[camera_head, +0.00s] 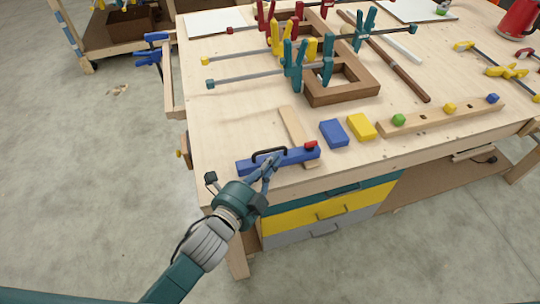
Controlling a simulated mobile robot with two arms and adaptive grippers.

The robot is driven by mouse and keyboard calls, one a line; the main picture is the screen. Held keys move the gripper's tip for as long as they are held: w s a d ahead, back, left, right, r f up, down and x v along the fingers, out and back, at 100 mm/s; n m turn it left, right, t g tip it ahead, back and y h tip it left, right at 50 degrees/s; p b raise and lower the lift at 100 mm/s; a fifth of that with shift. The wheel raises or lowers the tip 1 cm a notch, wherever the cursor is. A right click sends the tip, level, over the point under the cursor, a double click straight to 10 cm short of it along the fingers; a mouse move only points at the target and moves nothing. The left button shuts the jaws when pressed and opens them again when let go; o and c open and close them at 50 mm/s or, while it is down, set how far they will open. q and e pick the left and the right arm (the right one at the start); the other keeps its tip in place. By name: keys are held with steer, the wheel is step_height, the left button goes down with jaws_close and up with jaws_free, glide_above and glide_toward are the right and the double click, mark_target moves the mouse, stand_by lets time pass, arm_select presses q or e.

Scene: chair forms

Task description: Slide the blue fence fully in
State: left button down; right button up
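The blue fence (300,156) is a long blue bar with a black handle (268,153) on top. It lies near the front left corner of the workbench, roughly along the front edge. Its right end meets a pale wooden strip (292,126), with a small red piece (311,145) on top there. My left gripper (272,162) is at the fence by the handle, its fingers covering part of the bar. I cannot tell whether the fingers are closed on the handle or only beside it. My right gripper is not in view.
A blue block (334,133) and a yellow block (361,126) lie right of the fence. A wooden rail with coloured knobs (436,120) is farther right. A clamped wooden frame (343,92) stands behind. Bare bench top (225,125) lies left of the strip.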

arm_select(q)
steer(key=shift+w+a+f, duration=0.15)
steer(key=shift+w+a, duration=0.1)
steer(key=shift+w, duration=0.2)
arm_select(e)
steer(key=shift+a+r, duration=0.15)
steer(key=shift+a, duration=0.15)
